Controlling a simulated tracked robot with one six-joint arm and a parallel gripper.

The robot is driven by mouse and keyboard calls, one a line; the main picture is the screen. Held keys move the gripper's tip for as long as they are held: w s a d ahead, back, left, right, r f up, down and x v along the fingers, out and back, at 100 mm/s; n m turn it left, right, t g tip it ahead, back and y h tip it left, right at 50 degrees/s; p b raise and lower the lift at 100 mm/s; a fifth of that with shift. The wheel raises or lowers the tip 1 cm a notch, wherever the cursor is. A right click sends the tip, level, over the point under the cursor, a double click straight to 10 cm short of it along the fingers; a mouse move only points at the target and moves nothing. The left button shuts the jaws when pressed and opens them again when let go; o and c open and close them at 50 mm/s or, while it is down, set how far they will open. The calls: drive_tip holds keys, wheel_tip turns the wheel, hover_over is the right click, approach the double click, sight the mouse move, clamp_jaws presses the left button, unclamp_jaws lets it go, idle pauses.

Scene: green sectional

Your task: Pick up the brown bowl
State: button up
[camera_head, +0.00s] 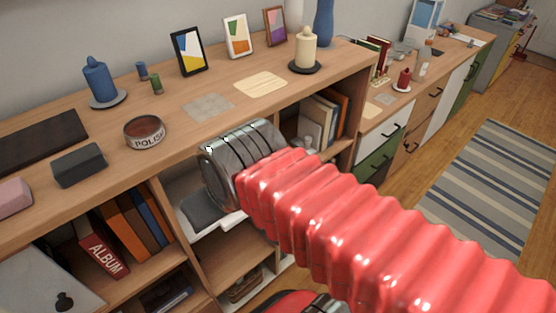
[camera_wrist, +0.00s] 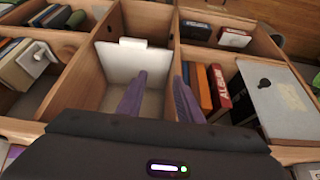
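I cannot make out a brown bowl in either view. My gripper (camera_wrist: 158,82) shows two purple fingers in the wrist view, apart with nothing seen between them. They point into a shelf compartment with a white panel (camera_wrist: 128,62) in it. In the head view my grey wrist is at the front edge of the wooden shelf unit (camera_head: 225,112), and my red arm hides part of the lower compartments. The fingers are hidden there.
A round tin marked POLISH (camera_head: 144,131), a dark grey box (camera_head: 79,165) and a blue candle (camera_head: 98,80) stand on the unit's top. Books, including a red album (camera_head: 102,250), fill the compartment left of my wrist. A striped rug (camera_head: 480,190) lies on the floor at right.

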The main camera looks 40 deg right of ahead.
drive_tip(key=w+d+f+m+g+y, duration=0.1)
drive_tip(key=w+d+f+m+y, duration=0.15)
drive_tip(key=d+f+m, duration=0.75)
drive_tip(key=w+d+f+m+y, duration=0.1)
drive_tip(key=d+f+m+y, duration=0.2)
drive_tip(key=d+f+m, duration=0.75)
drive_tip(key=w+d+m+t+h, duration=0.1)
drive_tip(key=w+d+m+t, duration=0.2)
drive_tip(key=d+m, duration=0.6)
drive_tip(key=w+d+m+t+h, duration=0.2)
drive_tip(key=d+m+t, duration=0.4)
drive_tip(key=d+m, duration=0.3)
drive_tip(key=w+d, duration=0.1)
drive_tip(key=d, duration=0.3)
drive_tip(key=shift+w+f+m, duration=0.2)
drive_tip(key=shift+f+m, duration=0.05)
drive_tip(key=shift+m, duration=0.1)
drive_tip(key=shift+d+h, duration=0.1)
drive_tip(key=shift+h, duration=0.15)
drive_tip(key=shift+x, duration=4.35)
